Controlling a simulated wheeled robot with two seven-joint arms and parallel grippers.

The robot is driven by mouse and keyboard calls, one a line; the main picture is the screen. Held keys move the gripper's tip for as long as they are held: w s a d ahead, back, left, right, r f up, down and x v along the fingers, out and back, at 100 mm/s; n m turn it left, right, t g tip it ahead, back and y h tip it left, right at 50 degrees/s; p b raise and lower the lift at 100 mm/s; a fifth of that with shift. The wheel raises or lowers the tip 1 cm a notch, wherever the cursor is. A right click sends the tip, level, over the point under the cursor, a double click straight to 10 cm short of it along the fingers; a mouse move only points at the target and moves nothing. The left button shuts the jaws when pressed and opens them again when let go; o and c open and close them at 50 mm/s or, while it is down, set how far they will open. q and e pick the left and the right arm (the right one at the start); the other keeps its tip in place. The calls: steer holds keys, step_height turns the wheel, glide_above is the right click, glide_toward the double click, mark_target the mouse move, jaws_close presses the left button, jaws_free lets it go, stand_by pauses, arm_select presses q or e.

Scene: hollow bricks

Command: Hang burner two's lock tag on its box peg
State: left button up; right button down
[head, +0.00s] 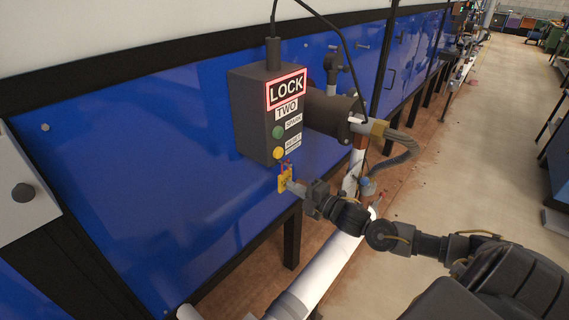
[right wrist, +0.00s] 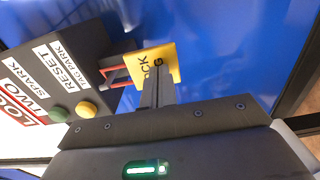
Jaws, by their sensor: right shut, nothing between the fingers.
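The control box (head: 268,115) for burner two stands on the blue panel, with a lit LOCK sign, a TWO label, a green button and a yellow button. The yellow lock tag (head: 285,181) with its red loop is at the box's lower end, below the yellow button. In the right wrist view the tag (right wrist: 165,62) shows part of the word LOCK, and its red loop (right wrist: 115,74) is beside the box's TAG PARK label. My right gripper (head: 291,186) is shut and empty, its fingertips right at the tag. The peg is not clearly visible. My left gripper is out of view.
A dark burner body (head: 330,113) with a hose sticks out to the right of the box. A white pipe (head: 318,277) runs below my right arm. A grey cabinet (head: 22,200) is at the left edge. Open floor lies to the right.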

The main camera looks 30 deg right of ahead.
steer(key=shift+w+a, duration=0.15)
steer(key=shift+w, duration=0.3)
stand_by(0.4)
steer(key=shift+p+v, duration=0.35)
steer(key=shift+v, duration=0.8)
stand_by(6.0)
